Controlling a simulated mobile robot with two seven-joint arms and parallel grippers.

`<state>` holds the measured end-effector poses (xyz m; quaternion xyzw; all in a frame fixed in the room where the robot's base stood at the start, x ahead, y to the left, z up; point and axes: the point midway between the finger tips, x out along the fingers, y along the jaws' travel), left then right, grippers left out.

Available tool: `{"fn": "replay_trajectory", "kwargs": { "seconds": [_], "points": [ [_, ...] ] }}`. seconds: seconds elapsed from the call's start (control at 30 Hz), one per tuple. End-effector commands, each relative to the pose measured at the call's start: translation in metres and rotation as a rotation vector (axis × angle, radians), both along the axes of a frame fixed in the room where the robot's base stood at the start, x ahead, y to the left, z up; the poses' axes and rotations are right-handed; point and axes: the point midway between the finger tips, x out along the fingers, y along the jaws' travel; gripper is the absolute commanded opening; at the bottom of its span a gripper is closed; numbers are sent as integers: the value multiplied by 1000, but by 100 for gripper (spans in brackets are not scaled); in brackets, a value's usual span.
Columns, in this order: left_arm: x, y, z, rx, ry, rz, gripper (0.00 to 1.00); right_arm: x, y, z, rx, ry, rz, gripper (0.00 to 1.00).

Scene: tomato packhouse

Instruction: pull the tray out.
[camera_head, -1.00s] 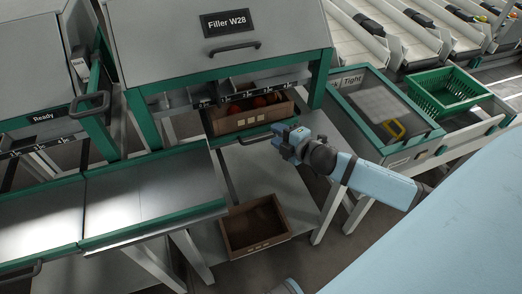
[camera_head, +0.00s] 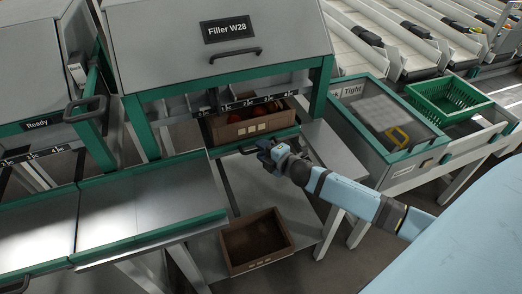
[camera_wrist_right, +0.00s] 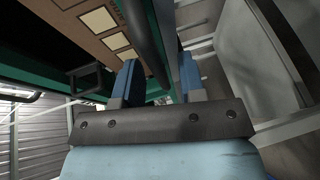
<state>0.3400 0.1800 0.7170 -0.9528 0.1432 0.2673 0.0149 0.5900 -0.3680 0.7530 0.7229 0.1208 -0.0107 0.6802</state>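The tray is the pull-out shelf with a green front edge (camera_head: 286,134) under the cabinet marked Filler W28 (camera_head: 229,30). A brown crate (camera_head: 252,127) with red tomatoes stands on it. A dark bar handle (camera_head: 247,151) is on the tray's front. My right gripper (camera_head: 265,148) is at this handle, hiding its right part. In the right wrist view, the gripper (camera_wrist_right: 160,80) has its two blue fingers apart, with the dark handle bar (camera_wrist_right: 142,35) running between them. Contact cannot be told. My left gripper is not in view.
An empty brown crate (camera_head: 228,248) sits on a low shelf below the tray. A green-edged table (camera_head: 150,200) is close on the left. On the right stand a grey lidded box (camera_head: 385,110) marked Tight and a green basket (camera_head: 447,97).

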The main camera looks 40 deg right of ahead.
Motion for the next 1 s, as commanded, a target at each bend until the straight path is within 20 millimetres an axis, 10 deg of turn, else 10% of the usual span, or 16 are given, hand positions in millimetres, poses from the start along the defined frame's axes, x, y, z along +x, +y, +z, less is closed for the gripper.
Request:
{"fn": "replay_trajectory", "kwargs": {
  "seconds": [0.4, 0.6, 1.0],
  "points": [
    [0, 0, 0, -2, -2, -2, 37, 10, 2, -2, 1, 1, 0, 37],
    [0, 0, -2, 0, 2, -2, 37, 10, 2, -2, 1, 1, 0, 0],
    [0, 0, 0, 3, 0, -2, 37, 8, 9, -2, 1, 2, 0, 0]
  ]
}}
